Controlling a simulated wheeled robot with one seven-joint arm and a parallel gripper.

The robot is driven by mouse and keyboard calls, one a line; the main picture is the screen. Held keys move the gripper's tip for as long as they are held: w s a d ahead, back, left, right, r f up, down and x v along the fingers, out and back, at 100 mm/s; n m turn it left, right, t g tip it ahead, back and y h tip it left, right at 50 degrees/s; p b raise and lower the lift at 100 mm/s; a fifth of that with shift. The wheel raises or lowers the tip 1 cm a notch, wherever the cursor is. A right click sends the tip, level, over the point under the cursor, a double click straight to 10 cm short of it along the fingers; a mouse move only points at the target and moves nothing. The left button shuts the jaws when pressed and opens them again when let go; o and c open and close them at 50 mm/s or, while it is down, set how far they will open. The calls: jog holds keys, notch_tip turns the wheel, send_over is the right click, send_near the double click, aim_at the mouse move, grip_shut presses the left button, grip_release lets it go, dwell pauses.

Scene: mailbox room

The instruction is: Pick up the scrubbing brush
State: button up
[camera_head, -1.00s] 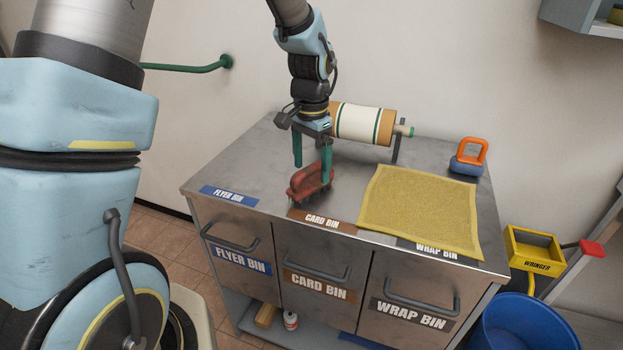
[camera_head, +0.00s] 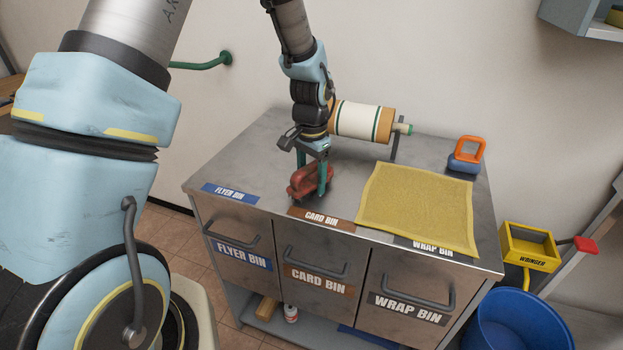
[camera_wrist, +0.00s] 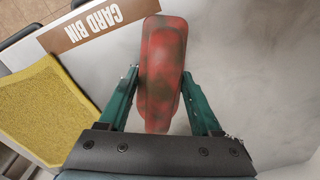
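The scrubbing brush (camera_head: 304,183) has a worn red body and stands on the metal counter just behind the card bin label. In the wrist view the brush (camera_wrist: 161,75) lies lengthwise between the two green fingers of my gripper (camera_wrist: 160,97). In the head view my gripper (camera_head: 311,180) points down over the brush, with a finger on each side. The bristles are mostly hidden.
A yellow cloth (camera_head: 418,208) lies right of the brush on the metal counter (camera_head: 258,160). A paper roll (camera_head: 361,121) stands behind my gripper. An orange-and-blue handled object (camera_head: 467,155) sits at the back right. The counter left of the brush is clear.

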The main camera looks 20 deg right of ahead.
jog(key=c, duration=0.9)
